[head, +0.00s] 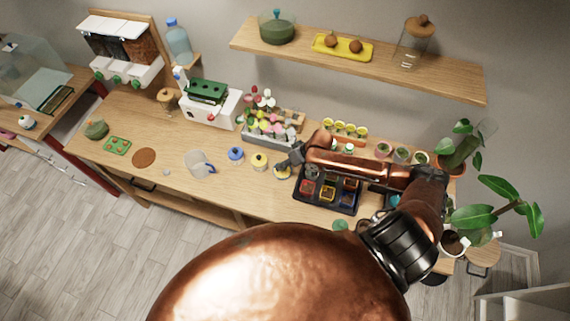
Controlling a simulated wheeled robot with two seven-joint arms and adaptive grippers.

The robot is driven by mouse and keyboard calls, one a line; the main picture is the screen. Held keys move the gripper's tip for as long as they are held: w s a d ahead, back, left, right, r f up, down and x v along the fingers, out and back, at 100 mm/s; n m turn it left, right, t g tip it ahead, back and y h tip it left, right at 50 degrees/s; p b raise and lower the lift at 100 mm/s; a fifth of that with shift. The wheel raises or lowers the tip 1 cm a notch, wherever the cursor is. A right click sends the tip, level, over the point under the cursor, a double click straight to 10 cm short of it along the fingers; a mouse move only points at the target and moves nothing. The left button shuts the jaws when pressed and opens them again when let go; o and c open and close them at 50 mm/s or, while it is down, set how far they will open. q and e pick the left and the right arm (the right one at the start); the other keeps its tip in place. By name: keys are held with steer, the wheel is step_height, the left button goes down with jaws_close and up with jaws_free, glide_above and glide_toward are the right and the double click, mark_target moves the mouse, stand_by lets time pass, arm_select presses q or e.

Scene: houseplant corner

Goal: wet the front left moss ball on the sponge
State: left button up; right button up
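My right arm comes in from the right across the wooden bench, and its dark gripper (289,162) is low over the bench's middle. A small yellow item (282,172) is right beside the fingertips; I cannot tell whether they touch it. The finger opening is too small to read. My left gripper is not in view. I cannot surely identify the moss balls or the sponge. A small green rounded thing (340,225) shows at the bench's front edge, partly hidden by my copper body. A teal item (395,200) shows beside my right arm.
A black compartment tray (325,205) with coloured pieces lies below my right forearm. Yellow-topped (260,161) and blue-topped (235,154) containers and a clear jug (199,164) stand left of the gripper. A flower rack (270,130) stands behind.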

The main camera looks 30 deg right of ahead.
steer(key=shift+f, duration=0.4)
steer(key=shift+s+f+p, duration=0.1)
steer(key=shift+s+p, duration=0.05)
steer(key=shift+p, duration=0.15)
stand_by(2.2)
step_height(320, 180, up, 7)
steer(key=p, duration=0.8)
stand_by(0.8)
steer(key=shift+w+a+b, duration=0.2)
steer(key=shift+w+b, duration=0.05)
steer(key=shift+b, duration=0.1)
steer(key=a+r+b, duration=0.8)
steer(key=a+b, duration=0.3)
steer(key=b, duration=1)
steer(key=shift+s+r, duration=0.2)
steer(key=shift+r, duration=0.2)
